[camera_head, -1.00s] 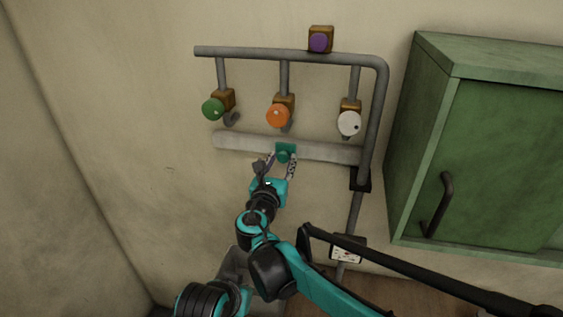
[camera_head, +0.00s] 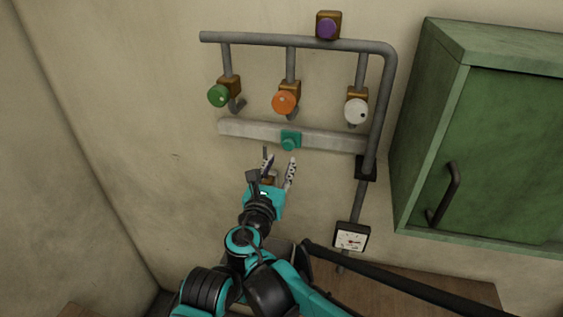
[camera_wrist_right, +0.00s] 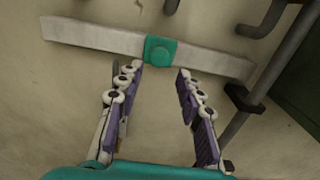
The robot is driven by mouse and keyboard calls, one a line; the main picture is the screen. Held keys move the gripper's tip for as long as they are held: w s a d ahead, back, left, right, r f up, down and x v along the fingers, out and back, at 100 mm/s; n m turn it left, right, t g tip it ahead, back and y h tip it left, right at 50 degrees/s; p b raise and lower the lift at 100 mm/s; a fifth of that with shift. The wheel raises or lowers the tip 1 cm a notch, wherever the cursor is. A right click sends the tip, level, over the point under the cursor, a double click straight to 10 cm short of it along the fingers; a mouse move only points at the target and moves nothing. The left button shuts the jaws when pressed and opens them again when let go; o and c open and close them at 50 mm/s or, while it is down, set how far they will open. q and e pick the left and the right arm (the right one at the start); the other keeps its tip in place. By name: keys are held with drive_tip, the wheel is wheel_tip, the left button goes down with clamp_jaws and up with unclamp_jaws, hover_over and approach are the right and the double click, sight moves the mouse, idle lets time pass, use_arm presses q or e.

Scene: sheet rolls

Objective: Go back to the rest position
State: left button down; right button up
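My right gripper (camera_head: 279,172) is open and empty in the head view, a little below the teal knob (camera_head: 290,141) on the horizontal grey bar (camera_head: 245,130). In the right wrist view the two fingers of the gripper (camera_wrist_right: 158,75) stand apart, with purple pads facing each other. The teal knob (camera_wrist_right: 160,50) shows beyond the fingertips, apart from them. My left gripper is not in view.
A pipe rack (camera_head: 300,42) carries green (camera_head: 219,95), orange (camera_head: 285,103) and white (camera_head: 356,110) knobs, with a purple knob (camera_head: 327,26) on top. A gauge (camera_head: 351,238) sits low on the pipe. A green cabinet (camera_head: 500,150) stands at right.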

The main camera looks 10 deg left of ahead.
drive_tip(key=s+d+f+m+g+h+b, duration=0.2)
drive_tip(key=s+d+f+m+g+b, duration=0.15)
drive_tip(key=d+f+m+b, duration=0.85)
drive_tip(key=s+d+f+m+g+h+b, duration=0.1)
drive_tip(key=s+d+f+m+g+b, duration=0.45)
drive_tip(key=d+f, duration=1.1)
drive_tip(key=s+d+f+m+y+b, duration=0.1)
drive_tip(key=s+f+m+b, duration=0.2)
drive_tip(key=f+m, duration=0.3)
drive_tip(key=s+d+f+m+g+y+b, duration=0.1)
drive_tip(key=s+d+f+m+b, duration=0.1)
drive_tip(key=s+f+m+b, duration=0.2)
drive_tip(key=s+d+f+m+y+b, duration=0.1)
drive_tip(key=s+f+m+b, duration=0.3)
drive_tip(key=f+m, duration=0.4)
drive_tip(key=shift+d+f+g+b, duration=0.45)
drive_tip(key=shift+f+b, duration=0.3)
drive_tip(key=shift+f, duration=0.2)
drive_tip(key=shift+m, duration=0.25)
